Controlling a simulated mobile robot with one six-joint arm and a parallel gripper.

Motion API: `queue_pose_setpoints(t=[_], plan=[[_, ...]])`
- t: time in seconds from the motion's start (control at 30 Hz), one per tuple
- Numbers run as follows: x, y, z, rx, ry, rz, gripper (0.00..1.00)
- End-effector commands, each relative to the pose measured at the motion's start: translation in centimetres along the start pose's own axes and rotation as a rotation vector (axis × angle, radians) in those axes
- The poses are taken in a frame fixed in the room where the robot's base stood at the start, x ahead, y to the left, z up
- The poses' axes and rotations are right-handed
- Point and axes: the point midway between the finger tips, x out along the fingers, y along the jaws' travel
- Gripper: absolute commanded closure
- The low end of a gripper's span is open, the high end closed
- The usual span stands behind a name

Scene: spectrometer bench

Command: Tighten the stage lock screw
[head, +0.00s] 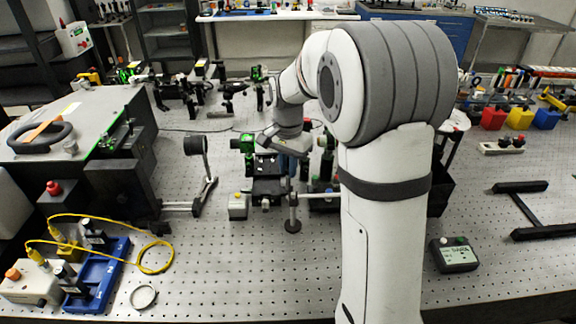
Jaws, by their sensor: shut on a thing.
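The stage (268,188) is a dark stacked block on the perforated bench, near the middle of the head view. My gripper (287,146) is at the upper right side of the stage, at the end of my white arm, pointing down and tilted. It is shut on a small part there, which seems to be the stage lock screw. The screw itself is hidden by the gripper and too small to make out. How far the screw is turned cannot be seen.
A post on a round foot (292,222) stands close in front of the stage. A yellow cable (150,262) lies at front left. The front middle of the bench is clear.

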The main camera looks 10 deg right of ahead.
Motion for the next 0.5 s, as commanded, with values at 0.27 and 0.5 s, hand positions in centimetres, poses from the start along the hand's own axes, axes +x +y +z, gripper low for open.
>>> queue_pose_setpoints(t=[0.27,0.5], plan=[[-0.14,-0.06,-0.09,0.139,0.003,-0.003,1.00],[-0.14,-0.06,-0.10,0.187,0.003,-0.004,1.00]])
